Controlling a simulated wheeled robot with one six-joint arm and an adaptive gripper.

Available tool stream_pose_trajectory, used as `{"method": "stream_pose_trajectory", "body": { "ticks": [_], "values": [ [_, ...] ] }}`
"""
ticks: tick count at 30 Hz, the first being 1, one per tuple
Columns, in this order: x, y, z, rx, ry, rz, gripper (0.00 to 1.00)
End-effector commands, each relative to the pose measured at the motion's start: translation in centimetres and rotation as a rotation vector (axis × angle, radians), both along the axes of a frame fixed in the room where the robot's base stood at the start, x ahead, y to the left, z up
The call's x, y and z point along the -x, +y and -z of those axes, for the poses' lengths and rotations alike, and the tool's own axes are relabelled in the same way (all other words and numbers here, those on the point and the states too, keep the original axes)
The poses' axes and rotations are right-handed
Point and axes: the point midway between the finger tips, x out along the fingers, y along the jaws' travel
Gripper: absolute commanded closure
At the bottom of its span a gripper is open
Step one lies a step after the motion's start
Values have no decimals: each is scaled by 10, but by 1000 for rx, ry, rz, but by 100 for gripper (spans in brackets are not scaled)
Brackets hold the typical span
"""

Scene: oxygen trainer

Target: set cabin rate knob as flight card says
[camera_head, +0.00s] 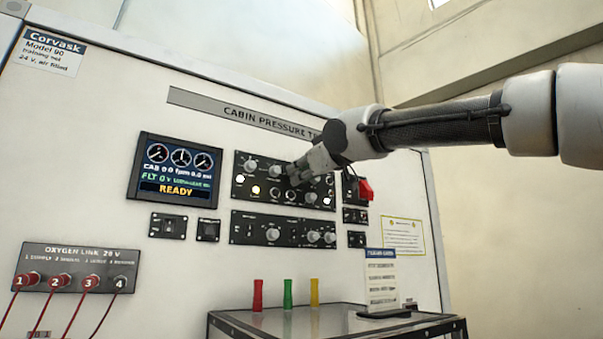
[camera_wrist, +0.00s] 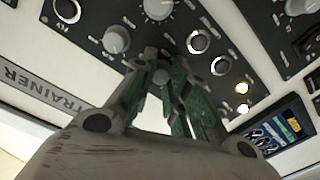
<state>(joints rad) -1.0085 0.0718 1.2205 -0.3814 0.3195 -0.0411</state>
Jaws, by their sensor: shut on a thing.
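My gripper (camera_head: 301,178) is at the upper black control panel (camera_head: 283,201) in the head view, its fingers reaching to the panel face. In the wrist view my gripper (camera_wrist: 161,80) is shut on a small grey knob (camera_wrist: 160,76), with a finger on either side of it. The knob's label and pointer are hidden or too small to read, so I cannot tell its setting. The flight card (camera_head: 381,280) stands upright in a dark holder on the small table; its lines are too blurred to read.
The display (camera_head: 175,171) reads READY. Other knobs (camera_wrist: 117,39) and round rings (camera_wrist: 198,41) sit close around my fingers. A red switch cover (camera_head: 365,189) is right of the panel. Red, green and yellow pegs (camera_head: 288,294) stand on the table (camera_head: 240,322). Red cables plug in at left.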

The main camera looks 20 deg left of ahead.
Motion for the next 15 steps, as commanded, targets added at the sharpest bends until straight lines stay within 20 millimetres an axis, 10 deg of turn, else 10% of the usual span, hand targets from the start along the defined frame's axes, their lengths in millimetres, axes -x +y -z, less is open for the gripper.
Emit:
{"method": "stream_pose_trajectory", "body": {
  "ticks": [15],
  "values": [
    [1, 0, -1, 122, -147, -1, 100]
  ]
}}
